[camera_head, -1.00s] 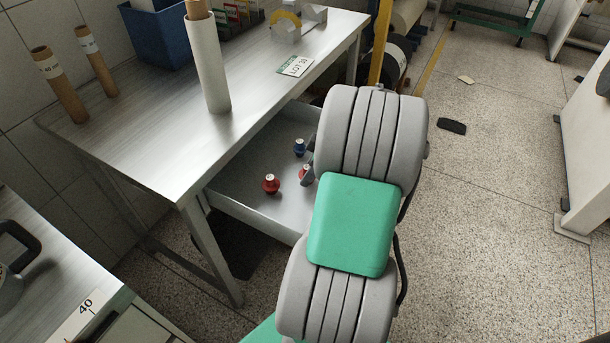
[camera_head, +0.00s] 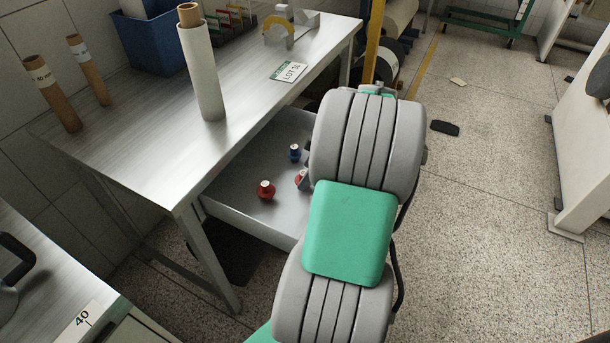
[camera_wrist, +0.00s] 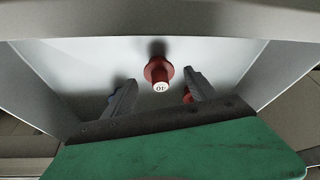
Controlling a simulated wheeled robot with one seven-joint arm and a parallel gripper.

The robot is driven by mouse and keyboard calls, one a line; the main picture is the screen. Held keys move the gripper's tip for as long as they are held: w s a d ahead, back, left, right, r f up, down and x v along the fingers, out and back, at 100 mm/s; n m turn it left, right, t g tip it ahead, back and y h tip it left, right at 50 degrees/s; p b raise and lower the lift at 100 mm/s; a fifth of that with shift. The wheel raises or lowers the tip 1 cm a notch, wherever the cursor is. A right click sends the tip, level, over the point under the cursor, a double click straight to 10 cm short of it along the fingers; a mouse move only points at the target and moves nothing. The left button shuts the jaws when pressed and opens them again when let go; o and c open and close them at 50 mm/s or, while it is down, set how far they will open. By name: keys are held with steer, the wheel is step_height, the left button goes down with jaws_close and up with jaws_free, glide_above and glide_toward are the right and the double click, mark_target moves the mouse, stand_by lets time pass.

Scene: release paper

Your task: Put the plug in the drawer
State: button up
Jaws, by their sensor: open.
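The grey drawer (camera_head: 235,212) is open under the metal table. In it are a red plug (camera_head: 265,190) at the left, a blue plug (camera_head: 294,153) farther back, and a second red plug (camera_head: 300,179) partly hidden by my arm. In the wrist view my gripper (camera_wrist: 160,92) is open over the drawer (camera_wrist: 225,62). A red plug with a marked white top (camera_wrist: 158,73) shows between and just beyond the fingertips, with a gap on each side. Another red plug (camera_wrist: 187,96) is partly behind the right finger. A bit of blue shows behind the left finger.
The table (camera_head: 135,145) above the drawer holds a white roll (camera_head: 203,75), brown tubes, a blue bin (camera_head: 152,42) and a LOT 30 sign (camera_head: 288,71). A yellow post (camera_head: 379,45) stands behind my arm. The floor at right is mostly clear.

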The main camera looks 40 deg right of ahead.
steer(key=p+v, duration=0.2)
steer(key=v, duration=0.8)
steer(key=w+a+m+g, duration=0.1)
steer(key=w+a, duration=0.1)
steer(key=a, duration=0.5)
steer(key=w+a+m, duration=0.1)
steer(key=w+a, duration=0.2)
steer(key=a, duration=0.5)
steer(key=s+a+f+m+h, duration=0.1)
steer(key=s+a+m, duration=0.1)
steer(key=s+a, duration=0.2)
steer(key=s+a+f+m+h, duration=0.1)
steer(key=s+a, duration=0.3)
steer(key=a, duration=0.7)
steer(key=shift+s+a+f+m+g+h, duration=0.2)
steer(key=shift+a+f+m+g+h, duration=0.1)
steer(key=shift+f+m, duration=0.5)
